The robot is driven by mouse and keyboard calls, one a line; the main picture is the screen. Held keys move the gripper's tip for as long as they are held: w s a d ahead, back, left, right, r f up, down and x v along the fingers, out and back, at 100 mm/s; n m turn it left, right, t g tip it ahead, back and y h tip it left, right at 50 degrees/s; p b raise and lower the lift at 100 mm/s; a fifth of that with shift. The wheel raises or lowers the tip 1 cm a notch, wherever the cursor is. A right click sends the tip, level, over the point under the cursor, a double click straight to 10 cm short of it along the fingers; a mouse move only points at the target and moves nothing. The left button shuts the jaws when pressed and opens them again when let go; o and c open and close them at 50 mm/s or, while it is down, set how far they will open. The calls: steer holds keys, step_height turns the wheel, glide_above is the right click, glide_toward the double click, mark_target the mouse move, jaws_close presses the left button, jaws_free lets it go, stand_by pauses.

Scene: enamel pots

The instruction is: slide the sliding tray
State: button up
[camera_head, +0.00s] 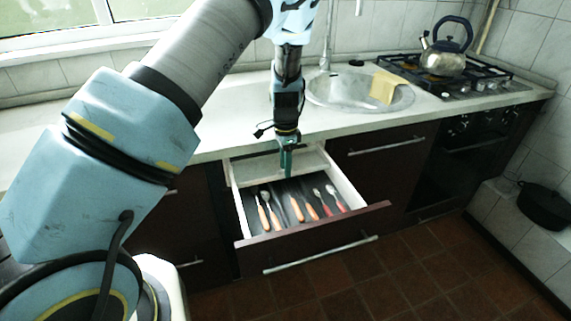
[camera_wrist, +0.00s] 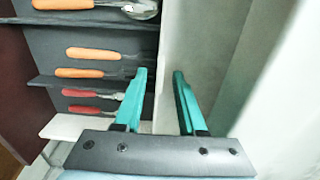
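The sliding tray (camera_head: 310,161) is a pale, shallow tray across the back of the open drawer (camera_head: 352,190). It also shows as a pale strip in the wrist view (camera_wrist: 203,40), right of the cutlery. My gripper (camera_head: 286,165) points down at the tray's front edge. In the wrist view, its two green fingers (camera_wrist: 163,95) are apart with nothing clearly held. The left finger overlaps the edge beside the cutlery, and the right finger is over the pale tray. I cannot tell whether either finger touches it.
Orange-handled and red-handled cutlery (camera_head: 297,209) lies in dark compartments in front of the tray. The drawer's dark front (camera_head: 315,223) juts out over the tiled floor. The worktop (camera_head: 225,135) is behind, with a sink (camera_head: 335,92), and a kettle (camera_head: 444,60) on the hob.

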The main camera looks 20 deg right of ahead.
jaws_close()
stand_by(1.4)
